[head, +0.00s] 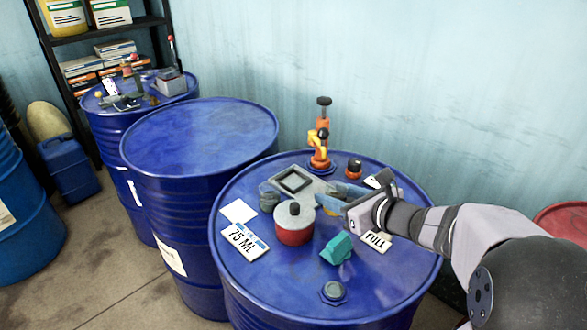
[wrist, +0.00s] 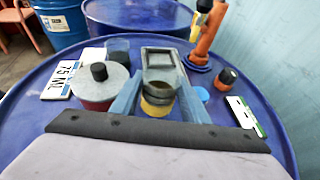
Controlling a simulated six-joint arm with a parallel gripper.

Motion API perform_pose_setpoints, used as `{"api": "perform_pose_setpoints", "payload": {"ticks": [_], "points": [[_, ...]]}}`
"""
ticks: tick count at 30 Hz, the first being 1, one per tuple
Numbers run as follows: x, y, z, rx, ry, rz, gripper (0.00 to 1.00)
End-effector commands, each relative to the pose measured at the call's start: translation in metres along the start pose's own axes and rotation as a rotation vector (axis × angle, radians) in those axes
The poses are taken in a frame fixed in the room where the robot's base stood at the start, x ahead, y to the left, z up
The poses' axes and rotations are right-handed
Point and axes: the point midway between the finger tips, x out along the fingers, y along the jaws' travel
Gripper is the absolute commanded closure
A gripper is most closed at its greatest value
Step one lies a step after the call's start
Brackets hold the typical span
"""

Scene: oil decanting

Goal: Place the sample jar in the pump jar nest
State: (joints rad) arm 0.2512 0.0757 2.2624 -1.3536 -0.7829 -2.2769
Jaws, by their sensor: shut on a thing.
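My gripper (head: 333,201) is shut on a small round jar (wrist: 158,98) with a dark open mouth and a yellow band, which I take for the sample jar. In the head view the fingers hide most of it. It is above the blue drum top, and I cannot tell whether it touches the surface. The orange pump (head: 319,150) with a yellow and black spout stands at the back of the drum, also seen in the wrist view (wrist: 207,38). A grey square tray (head: 281,172) lies in front of the pump. I cannot clearly make out the jar nest.
A red pot with a grey lid (head: 294,224) and a grey-blue cup (head: 268,197) stand left of my gripper. A 75 ML card (head: 245,241), teal block (head: 337,250), FULL card (head: 377,241) and orange-black knob (head: 353,168) surround it. The drum's front is mostly clear.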

Motion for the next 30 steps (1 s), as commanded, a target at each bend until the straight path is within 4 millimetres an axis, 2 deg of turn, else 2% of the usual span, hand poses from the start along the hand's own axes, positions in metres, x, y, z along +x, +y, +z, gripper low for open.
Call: {"api": "perform_pose_setpoints", "payload": {"ticks": [3, 18, 24, 30], "points": [[0.028, 0.002, 0.013, 0.0, 0.001, 0.005, 0.84], [0.135, 0.001, 0.06, -0.001, 0.001, 0.003, 0.84], [0.157, 0.0, 0.068, -0.001, -0.001, 0.001, 0.84], [0.163, 0.0, 0.068, 0.0, -0.001, -0.001, 0.84]]}}
